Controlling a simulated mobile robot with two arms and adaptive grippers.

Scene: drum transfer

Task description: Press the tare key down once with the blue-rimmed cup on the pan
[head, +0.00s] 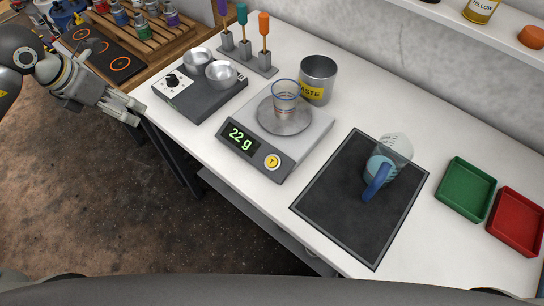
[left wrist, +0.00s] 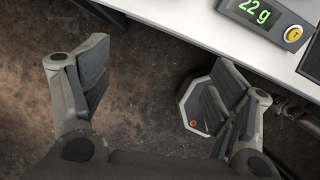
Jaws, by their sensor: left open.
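The blue-rimmed cup (head: 285,96), clear with markings, stands upright on the round pan (head: 285,119) of the grey scale (head: 312,128). The scale's display (head: 241,139) reads 22 g. The round yellow tare key (head: 272,162), marked T, sits to the right of the display on the front panel; it also shows in the left wrist view (left wrist: 294,34). My left gripper (head: 140,110) is open and empty, off the left front edge of the table, apart from the scale. In the left wrist view its fingers (left wrist: 155,88) are spread over the floor. My right gripper does not show.
A dark device with two metal bowls (head: 221,74) and a knob stands left of the scale. A waste can (head: 318,80) is behind it. A jug (head: 384,168) with a blue handle stands on the black mat (head: 332,240). Green (head: 467,188) and red trays (head: 517,220) are at right.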

